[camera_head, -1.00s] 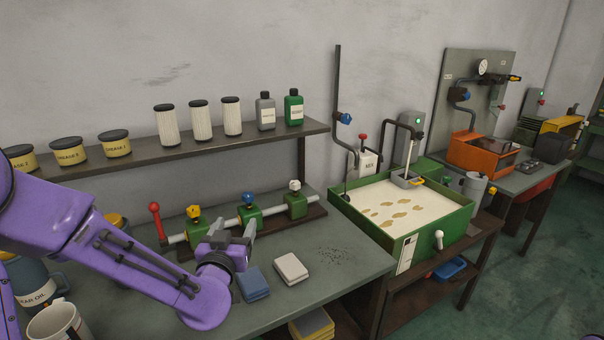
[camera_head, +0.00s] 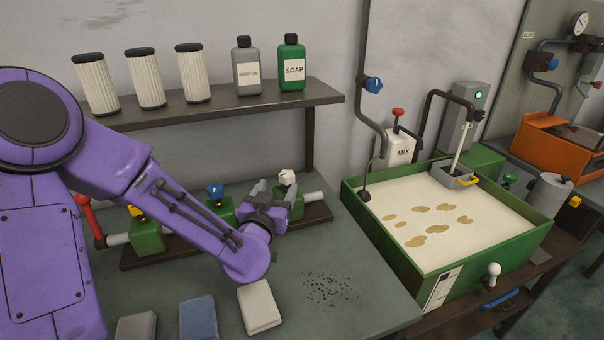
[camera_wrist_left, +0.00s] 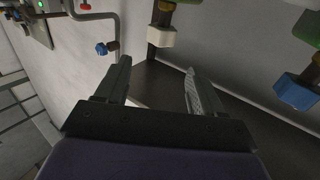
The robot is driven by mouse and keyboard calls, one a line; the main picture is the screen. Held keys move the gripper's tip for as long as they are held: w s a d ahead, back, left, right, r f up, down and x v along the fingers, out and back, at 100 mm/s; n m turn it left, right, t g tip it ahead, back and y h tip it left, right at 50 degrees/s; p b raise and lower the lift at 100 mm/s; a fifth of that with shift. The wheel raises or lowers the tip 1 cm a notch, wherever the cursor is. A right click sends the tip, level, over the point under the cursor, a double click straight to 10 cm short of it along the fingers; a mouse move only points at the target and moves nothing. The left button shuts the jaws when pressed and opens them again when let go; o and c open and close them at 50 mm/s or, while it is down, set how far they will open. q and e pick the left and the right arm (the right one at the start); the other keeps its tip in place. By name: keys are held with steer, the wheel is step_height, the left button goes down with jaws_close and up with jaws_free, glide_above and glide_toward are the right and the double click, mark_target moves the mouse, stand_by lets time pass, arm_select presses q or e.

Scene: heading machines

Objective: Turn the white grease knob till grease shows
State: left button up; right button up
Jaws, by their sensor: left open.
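The white knob (camera_head: 287,178) sits on top of the rightmost valve of a pipe manifold on the bench. It also shows in the left wrist view (camera_wrist_left: 161,37), beyond the fingertips and apart from them. My left gripper (camera_head: 276,190) is open and empty, just left of and in front of the white knob. Its two fingers show apart in the left wrist view (camera_wrist_left: 158,78). The gripper hides most of the valve body under the white knob. I see no grease on the visible part of the manifold. My right gripper is out of view.
The blue knob (camera_head: 216,190) and yellow knob (camera_head: 137,210) stand left on the same manifold, beside a red lever (camera_head: 88,214). A shelf (camera_head: 230,108) runs above. A grey-white block (camera_head: 260,307) lies in front. A green tank (camera_head: 381,228) stands right.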

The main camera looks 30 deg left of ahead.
mark_target(288, 171)
arm_select(q)
steer(key=x, duration=0.3)
steer(key=p+x, duration=0.1)
steer(key=x, duration=0.3)
steer(key=f+x, duration=0.1)
steer(key=x, duration=0.2)
steer(key=shift+w+a+f+p, duration=0.1)
steer(key=shift+w+p, duration=0.25)
steer(key=shift+p, duration=0.05)
steer(key=shift+w, duration=0.2)
steer(key=c, duration=0.9)
